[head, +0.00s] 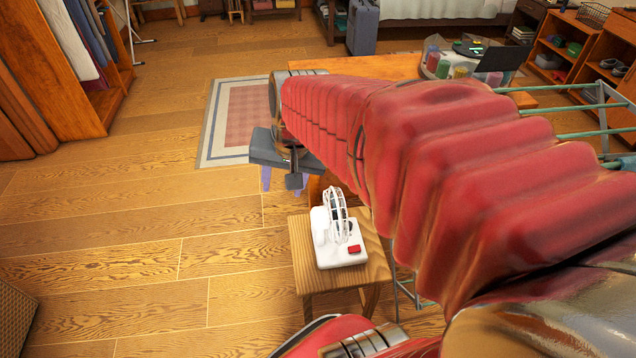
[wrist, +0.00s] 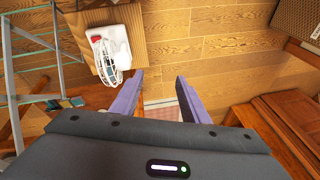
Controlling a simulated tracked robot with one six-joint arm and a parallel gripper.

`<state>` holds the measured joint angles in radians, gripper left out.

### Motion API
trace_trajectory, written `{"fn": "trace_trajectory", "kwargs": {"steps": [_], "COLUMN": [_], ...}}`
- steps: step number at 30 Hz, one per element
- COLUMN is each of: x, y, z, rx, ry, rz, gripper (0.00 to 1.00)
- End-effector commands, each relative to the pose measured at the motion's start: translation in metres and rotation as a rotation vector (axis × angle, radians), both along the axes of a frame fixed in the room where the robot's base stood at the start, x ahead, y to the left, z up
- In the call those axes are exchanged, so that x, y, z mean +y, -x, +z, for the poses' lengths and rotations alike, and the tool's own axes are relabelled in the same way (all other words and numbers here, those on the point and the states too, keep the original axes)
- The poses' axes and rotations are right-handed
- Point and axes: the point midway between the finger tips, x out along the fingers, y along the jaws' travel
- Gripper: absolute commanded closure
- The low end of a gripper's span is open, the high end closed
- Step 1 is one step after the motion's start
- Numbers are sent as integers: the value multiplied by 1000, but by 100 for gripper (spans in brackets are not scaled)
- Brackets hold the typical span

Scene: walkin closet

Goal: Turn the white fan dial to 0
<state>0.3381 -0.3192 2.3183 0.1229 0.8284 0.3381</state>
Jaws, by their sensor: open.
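The white fan (head: 325,252) stands upright on a small wooden table (head: 376,270), below the middle of the head view. It has a round caged head and a red part (head: 354,249) on its base. I cannot make out a dial or its setting. In the wrist view the fan (wrist: 119,42) is at the upper left, beyond the left finger. My gripper (head: 287,180) is beyond the fan and a little left of it in the head view, apart from it. Its purple fingers also show in the wrist view (wrist: 160,80), spread open with nothing between them.
A blue-bordered rug (head: 217,125) lies on the wood floor. A metal rack with green bars (head: 590,133) stands at the right. A larger wooden table (head: 400,66) with several items is behind my arm. The floor left of the small table is clear.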

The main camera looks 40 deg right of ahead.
Motion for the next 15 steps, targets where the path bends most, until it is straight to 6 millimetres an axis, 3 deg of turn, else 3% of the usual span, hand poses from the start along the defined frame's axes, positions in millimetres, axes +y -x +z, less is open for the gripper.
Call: {"fn": "trace_trajectory", "kwargs": {"steps": [6, 15], "x": [-49, -122], "y": [-17, -24], "z": [-28, -74], "rx": [44, 92], "ry": [-90, -210], "rz": [-246, -586], "gripper": [59, 59]}}
